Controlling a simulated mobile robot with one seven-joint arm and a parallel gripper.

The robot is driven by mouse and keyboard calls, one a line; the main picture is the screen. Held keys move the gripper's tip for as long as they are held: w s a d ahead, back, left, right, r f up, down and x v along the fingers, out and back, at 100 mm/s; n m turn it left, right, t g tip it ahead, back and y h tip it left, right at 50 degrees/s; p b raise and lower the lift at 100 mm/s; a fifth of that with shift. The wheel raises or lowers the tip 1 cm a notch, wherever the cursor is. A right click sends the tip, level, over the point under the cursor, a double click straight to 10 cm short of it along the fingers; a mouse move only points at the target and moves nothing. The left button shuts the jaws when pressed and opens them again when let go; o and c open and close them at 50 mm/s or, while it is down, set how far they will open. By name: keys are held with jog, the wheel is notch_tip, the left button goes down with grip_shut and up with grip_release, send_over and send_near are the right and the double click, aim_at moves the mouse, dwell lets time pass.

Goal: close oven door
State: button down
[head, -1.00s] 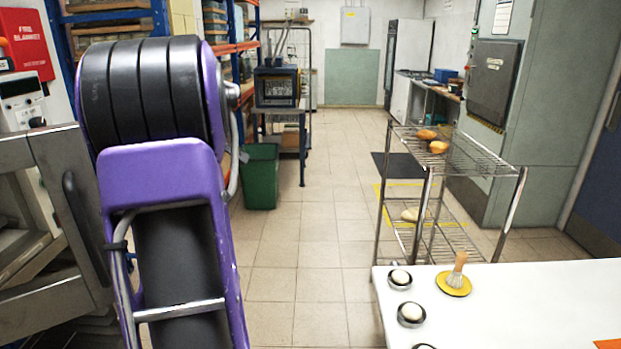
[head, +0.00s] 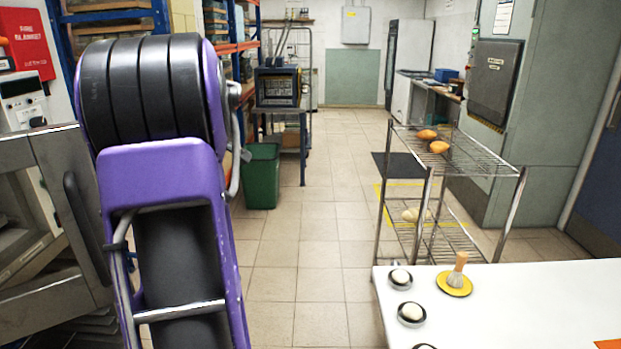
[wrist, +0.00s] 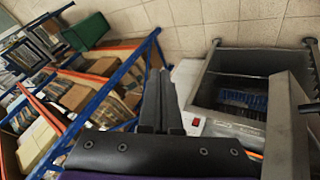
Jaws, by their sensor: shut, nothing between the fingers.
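The oven (head: 22,88) stands at the left edge of the head view. Its grey metal door (head: 62,170) stands open, with a dark bar handle (head: 86,228). In the wrist view, the oven (wrist: 215,107) is at the right, tilted in the picture, with an open dark cavity. The door (wrist: 284,130) projects towards the camera there, and its handle (wrist: 309,107) is at the right edge. My gripper (wrist: 161,75) is shut and empty, left of the door and apart from the handle. The head view does not show my gripper; my purple arm hides part of the scene.
Blue-and-orange shelving with boxes (wrist: 85,95) fills the wrist view's left. A green bin (head: 262,176) stands beyond my arm. A wire rack (head: 455,158) and a white table (head: 520,300) are at the right. The tiled aisle between is clear.

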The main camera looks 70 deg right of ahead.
jog(key=s+d+r+m+g, duration=0.1)
jog(key=s+r, duration=0.2)
jog(key=s, duration=0.5)
jog(key=s+d+r+m+h, duration=0.1)
jog(key=s+d+r+m, duration=0.1)
jog(key=s, duration=0.5)
jog(key=s+d+r+m+g, duration=0.1)
jog(key=s+r, duration=0.3)
jog(key=s, duration=0.4)
jog(key=shift+s+d+r+m+g, duration=0.3)
jog(key=shift+d+r+m, duration=0.1)
jog(key=shift+d, duration=0.3)
jog(key=shift+w, duration=0.1)
